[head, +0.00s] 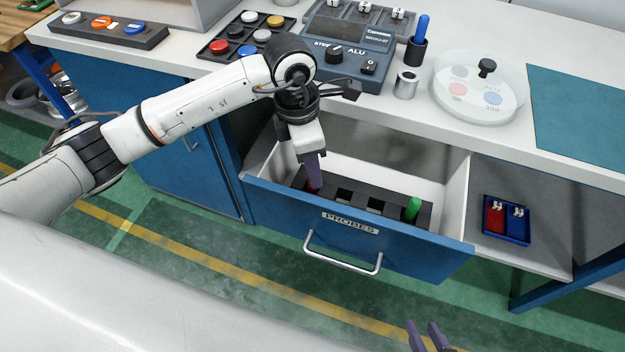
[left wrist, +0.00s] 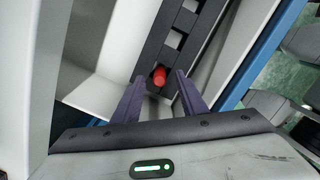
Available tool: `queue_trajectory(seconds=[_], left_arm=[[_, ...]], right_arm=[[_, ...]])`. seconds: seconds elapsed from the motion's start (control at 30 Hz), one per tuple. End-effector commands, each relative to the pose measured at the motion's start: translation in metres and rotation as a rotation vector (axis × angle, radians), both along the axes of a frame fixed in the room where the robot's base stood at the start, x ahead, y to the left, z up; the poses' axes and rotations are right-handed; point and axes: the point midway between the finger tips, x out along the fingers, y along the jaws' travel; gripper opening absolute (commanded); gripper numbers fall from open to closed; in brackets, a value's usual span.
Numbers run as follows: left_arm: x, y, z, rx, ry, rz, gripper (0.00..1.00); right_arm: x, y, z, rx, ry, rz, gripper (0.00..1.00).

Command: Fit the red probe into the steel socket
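The red probe (head: 313,188) stands in the left end of the black rack in the open drawer, mostly hidden by my fingers in the head view. In the left wrist view the red probe (left wrist: 159,76) shows its round top between my fingertips, with a gap on each side. My left gripper (head: 314,176) points down into the drawer, open around the probe. The steel socket (head: 406,85) is a short metal cylinder on the counter, behind the drawer. My right gripper (head: 429,328) shows only its purple fingers at the bottom edge, apart and empty.
The black rack (head: 344,197) also holds a green probe (head: 412,208) at its right end. On the counter, a blue probe (head: 421,29) stands in a black holder beside the socket, near a console (head: 347,55) and a clear round lidded dish (head: 474,88).

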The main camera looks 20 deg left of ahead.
Motion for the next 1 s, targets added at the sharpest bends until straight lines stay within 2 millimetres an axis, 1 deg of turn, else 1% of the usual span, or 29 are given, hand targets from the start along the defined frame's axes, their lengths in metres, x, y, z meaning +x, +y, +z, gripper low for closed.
queue_trajectory(seconds=[0.03, 0.13, 0.23, 0.4, 0.43, 0.57, 0.6, 0.67, 0.9, 1.0], left_arm=[[0.000, -0.002, -0.007, -0.001, 0.002, 0.000, 0.39], [0.001, -0.002, -0.018, -0.001, 0.001, 0.000, 0.39], [0.002, -0.003, -0.021, -0.001, -0.002, 0.000, 0.39], [0.002, -0.003, -0.022, -0.001, -0.002, -0.001, 0.39], [0.002, -0.003, -0.022, -0.001, -0.002, -0.001, 0.37], [0.002, -0.003, -0.021, 0.000, -0.001, -0.001, 0.15], [0.002, -0.003, -0.021, 0.000, -0.001, -0.001, 0.08], [0.002, -0.003, -0.021, 0.000, -0.001, -0.001, 0.00], [0.002, -0.003, -0.021, -0.001, -0.002, -0.001, 0.00], [0.003, -0.003, -0.015, -0.001, -0.003, -0.001, 0.00]], right_arm=[[0.001, 0.000, 0.002, 0.001, -0.003, -0.002, 0.28], [0.002, -0.001, 0.003, 0.001, -0.007, -0.003, 0.28], [0.004, -0.001, 0.004, 0.000, -0.010, -0.003, 0.28], [0.006, -0.002, 0.004, 0.000, -0.013, -0.002, 0.28], [0.006, -0.002, 0.004, -0.001, -0.012, -0.003, 0.28], [0.005, -0.002, 0.004, -0.001, -0.011, -0.003, 0.28], [0.005, -0.002, 0.003, -0.002, -0.010, -0.003, 0.28], [0.005, -0.002, 0.003, -0.002, -0.009, -0.003, 0.28], [0.004, -0.002, 0.003, -0.003, -0.008, -0.002, 0.28], [0.004, -0.002, 0.002, -0.003, -0.007, -0.002, 0.28]])
